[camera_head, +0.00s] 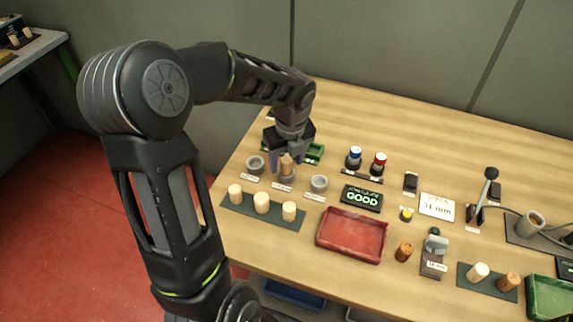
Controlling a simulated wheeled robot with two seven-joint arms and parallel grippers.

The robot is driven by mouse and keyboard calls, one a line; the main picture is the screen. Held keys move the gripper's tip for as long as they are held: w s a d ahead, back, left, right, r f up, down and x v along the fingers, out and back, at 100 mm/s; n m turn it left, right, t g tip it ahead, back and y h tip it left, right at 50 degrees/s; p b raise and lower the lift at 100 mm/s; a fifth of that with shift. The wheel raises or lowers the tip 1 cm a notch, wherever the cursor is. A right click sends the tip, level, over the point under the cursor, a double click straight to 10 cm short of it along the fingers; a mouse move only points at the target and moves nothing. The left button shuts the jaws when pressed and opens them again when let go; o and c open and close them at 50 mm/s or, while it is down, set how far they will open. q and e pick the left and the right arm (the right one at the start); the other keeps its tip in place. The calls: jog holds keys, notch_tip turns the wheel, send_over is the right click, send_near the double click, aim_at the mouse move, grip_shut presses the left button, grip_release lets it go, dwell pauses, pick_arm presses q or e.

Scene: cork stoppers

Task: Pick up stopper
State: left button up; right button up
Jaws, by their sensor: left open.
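My left gripper (287,158) points down over the left part of the wooden table. It is open, with its fingers around or just beside an upright tan stopper (287,165). That stopper stands in or on the middle grey ring holder; I cannot tell whether the fingers touch it. Three paler stoppers (262,202) stand in a row on a dark green mat (243,209) in front. A brown stopper (404,251) stands right of the red tray. A pale stopper (478,271) and a brown one (508,281) are on another dark mat. My right gripper is not in view.
Empty grey rings stand at the left (255,165) and right (319,184) of the middle one. A red tray (352,235), a display reading GOOD (362,198), blue and red knobs (379,161) and a lever device (480,200) lie to the right.

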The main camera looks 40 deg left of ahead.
pick_arm(q)
jog(key=shift+c, duration=0.2)
grip_shut()
dwell(0.4)
